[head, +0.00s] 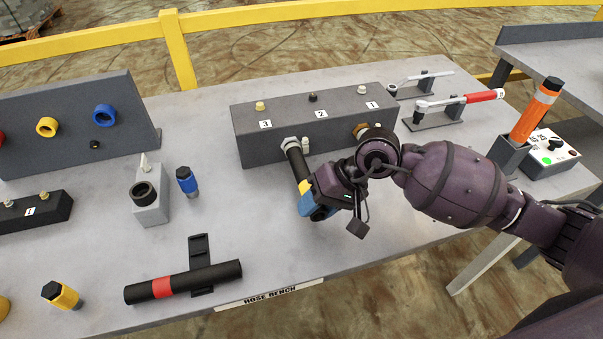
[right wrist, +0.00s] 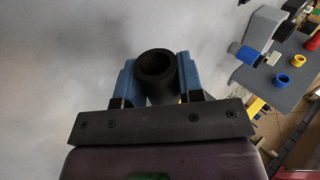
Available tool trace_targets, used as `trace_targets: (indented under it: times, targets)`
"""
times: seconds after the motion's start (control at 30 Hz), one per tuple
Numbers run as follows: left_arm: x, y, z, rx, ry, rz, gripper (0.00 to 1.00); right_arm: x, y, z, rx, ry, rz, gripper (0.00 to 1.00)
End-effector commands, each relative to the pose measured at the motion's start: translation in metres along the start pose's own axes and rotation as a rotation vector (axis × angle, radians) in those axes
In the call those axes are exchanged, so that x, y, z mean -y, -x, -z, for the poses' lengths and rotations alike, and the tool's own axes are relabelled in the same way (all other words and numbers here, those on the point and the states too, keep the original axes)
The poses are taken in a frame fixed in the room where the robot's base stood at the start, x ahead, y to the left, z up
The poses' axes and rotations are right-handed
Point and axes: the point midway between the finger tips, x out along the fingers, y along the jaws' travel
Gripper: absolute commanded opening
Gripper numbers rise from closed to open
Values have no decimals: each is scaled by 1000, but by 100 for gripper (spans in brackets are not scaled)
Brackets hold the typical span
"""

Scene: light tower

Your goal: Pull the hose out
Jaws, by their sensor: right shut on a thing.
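A short black hose (head: 297,163) with a yellow band runs from a silver fitting (head: 290,144) on the front of the grey block (head: 312,124). Its far end meets the fitting; I cannot tell how deep it sits. My right gripper (head: 314,207) is shut on the near end of this hose, with its blue fingers on either side. In the right wrist view the open round end of the hose (right wrist: 158,68) shows between the blue fingers of the gripper (right wrist: 157,85). My left gripper is not in view.
A black hose with a red band (head: 205,279) lies on a stand at the bench's front. Tools (head: 455,106) and an orange cylinder (head: 535,112) are right. Bare bench lies in front of my gripper.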

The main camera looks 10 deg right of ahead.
Motion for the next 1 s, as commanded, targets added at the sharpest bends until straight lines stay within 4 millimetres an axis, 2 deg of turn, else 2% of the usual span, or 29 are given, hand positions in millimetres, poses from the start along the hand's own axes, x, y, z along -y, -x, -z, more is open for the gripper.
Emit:
trace_targets:
  times: [0.47, 0.5, 0.57, 1.0]
  targets:
    - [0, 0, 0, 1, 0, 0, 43, 0, 0, -3, 1, -1, -1, 6]
    - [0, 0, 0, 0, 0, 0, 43, 0, 0, -4, 1, -1, -1, 2]
    - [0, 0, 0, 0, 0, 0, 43, 0, 0, -4, 1, -1, -1, 0]
    - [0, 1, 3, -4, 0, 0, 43, 0, 1, -18, 0, 0, 0, 0]
